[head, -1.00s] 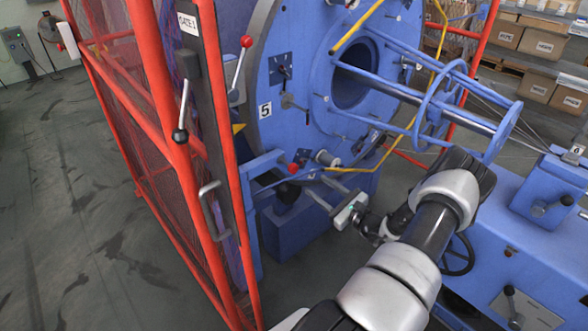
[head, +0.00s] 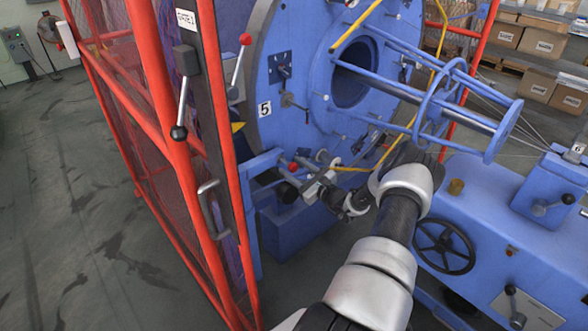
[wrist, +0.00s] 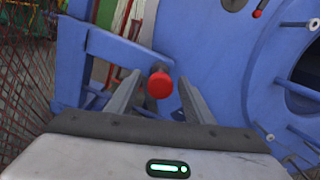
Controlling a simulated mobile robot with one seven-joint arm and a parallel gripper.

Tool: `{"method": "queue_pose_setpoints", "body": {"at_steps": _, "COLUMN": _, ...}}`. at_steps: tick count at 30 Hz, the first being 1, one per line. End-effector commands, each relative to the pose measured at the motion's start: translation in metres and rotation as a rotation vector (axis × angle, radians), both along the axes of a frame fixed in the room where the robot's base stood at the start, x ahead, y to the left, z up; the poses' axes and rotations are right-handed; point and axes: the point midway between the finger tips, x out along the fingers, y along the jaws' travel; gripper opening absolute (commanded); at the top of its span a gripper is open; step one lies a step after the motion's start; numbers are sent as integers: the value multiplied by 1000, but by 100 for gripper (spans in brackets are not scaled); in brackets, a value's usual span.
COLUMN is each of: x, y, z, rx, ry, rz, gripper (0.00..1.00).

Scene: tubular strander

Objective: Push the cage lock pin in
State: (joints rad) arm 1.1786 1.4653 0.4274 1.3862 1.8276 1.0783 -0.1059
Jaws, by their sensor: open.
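The cage lock pin shows as a red round knob (head: 293,167) on a dark stem, at the blue bracket beside the large blue disc marked 5. In the wrist view the red knob (wrist: 160,86) faces the camera and appears between my finger tips. My gripper (head: 303,172) is open, close to the knob in the head view. Both fingers show in the wrist view (wrist: 158,82), one on each side of the knob. I cannot tell whether they touch it. Most of the pin behind the knob is hidden.
A red mesh gate (head: 215,150) with a handle stands left of my arm. A yellow bar (head: 395,145) and the blue tube frame (head: 455,95) lie above and right. A blue machine bed with a handwheel (head: 444,246) is at right. Open floor (head: 80,230) is at far left.

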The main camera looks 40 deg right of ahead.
Motion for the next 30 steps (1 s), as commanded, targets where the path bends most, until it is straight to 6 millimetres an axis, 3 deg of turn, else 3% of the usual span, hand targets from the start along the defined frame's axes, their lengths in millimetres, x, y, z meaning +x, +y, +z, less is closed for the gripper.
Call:
{"method": "queue_pose_setpoints", "body": {"at_steps": 2, "x": 0, "y": 0, "z": 0, "rx": 0, "ry": 0, "rz": 0, "gripper": 44}}
{"method": "queue_pose_setpoints", "body": {"at_steps": 10, "x": -1, "y": 0, "z": 0, "rx": 0, "ry": 0, "rz": 0, "gripper": 0}}
{"method": "queue_pose_setpoints", "body": {"at_steps": 16, "x": 5, "y": 1, "z": -2, "rx": -1, "ry": 0, "rz": 1, "gripper": 0}}
{"method": "queue_pose_setpoints", "body": {"at_steps": 23, "x": 34, "y": 3, "z": -3, "rx": -1, "ry": 0, "rz": 0, "gripper": 0}}
{"method": "queue_pose_setpoints", "body": {"at_steps": 30, "x": 35, "y": 3, "z": 0, "rx": 1, "ry": 0, "rz": 0, "gripper": 0}}
